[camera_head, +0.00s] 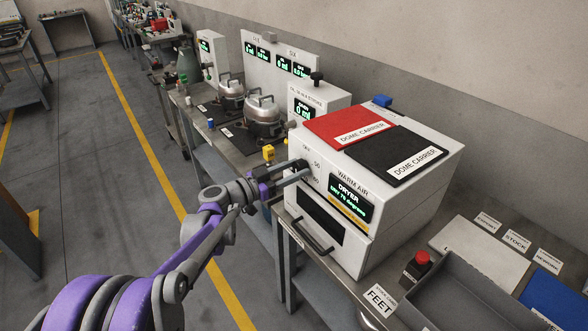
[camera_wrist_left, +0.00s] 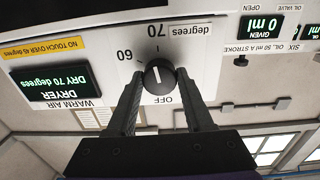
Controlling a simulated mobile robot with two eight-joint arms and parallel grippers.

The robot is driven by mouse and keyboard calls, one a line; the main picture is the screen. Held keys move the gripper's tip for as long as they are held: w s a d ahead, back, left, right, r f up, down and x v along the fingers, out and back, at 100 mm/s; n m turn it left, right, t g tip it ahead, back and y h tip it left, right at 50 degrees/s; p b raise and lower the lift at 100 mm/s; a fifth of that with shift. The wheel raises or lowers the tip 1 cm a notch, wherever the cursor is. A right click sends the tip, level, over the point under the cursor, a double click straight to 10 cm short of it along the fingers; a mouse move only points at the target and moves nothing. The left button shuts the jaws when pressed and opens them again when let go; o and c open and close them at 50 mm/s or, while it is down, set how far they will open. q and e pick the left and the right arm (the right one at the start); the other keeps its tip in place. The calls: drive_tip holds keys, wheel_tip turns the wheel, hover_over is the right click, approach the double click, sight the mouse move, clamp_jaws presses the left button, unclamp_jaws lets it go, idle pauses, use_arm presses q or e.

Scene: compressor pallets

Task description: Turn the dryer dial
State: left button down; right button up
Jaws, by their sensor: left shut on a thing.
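The dryer (camera_head: 400,215) is a white box on the bench, labelled WARM AIR. Its lit display (camera_head: 352,200) appears to read DRY 70 degrees, as it does upside down in the left wrist view (camera_wrist_left: 50,87). The black round dial (camera_wrist_left: 159,74) sits on a white plate marked OFF, 60 and 70 degrees. Its white mark looks turned toward the 70 side. My left gripper (camera_head: 302,170) reaches the dryer's front and is shut on the dial, one finger on each side in the wrist view (camera_wrist_left: 162,92). My right gripper is not in view.
Red (camera_head: 348,122) and black (camera_head: 394,155) DOME CARRIER mats lie on the dryer. A door handle (camera_head: 312,236) juts out below the dial. A red button (camera_head: 422,258) and a grey tray (camera_head: 475,295) are to the right. Metal pots (camera_head: 264,115) stand behind. The floor at left is clear.

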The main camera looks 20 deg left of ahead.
use_arm(q)
drive_tip(key=n, duration=1.2)
drive_tip(key=shift+n, duration=0.4)
drive_tip(key=n, duration=0.4)
drive_tip(key=shift+n, duration=0.3)
drive_tip(key=n+b, duration=0.1)
drive_tip(key=n, duration=0.3)
drive_tip(key=shift+n+t, duration=0.3)
drive_tip(key=shift+n, duration=0.1)
drive_tip(key=n, duration=0.4)
drive_tip(key=shift+b, duration=0.3)
drive_tip(key=n, duration=0.5)
drive_tip(key=shift+y+b, duration=0.3)
drive_tip(key=shift+b, duration=0.05)
drive_tip(key=shift+n, duration=1.7)
drive_tip(key=shift+b, duration=0.3)
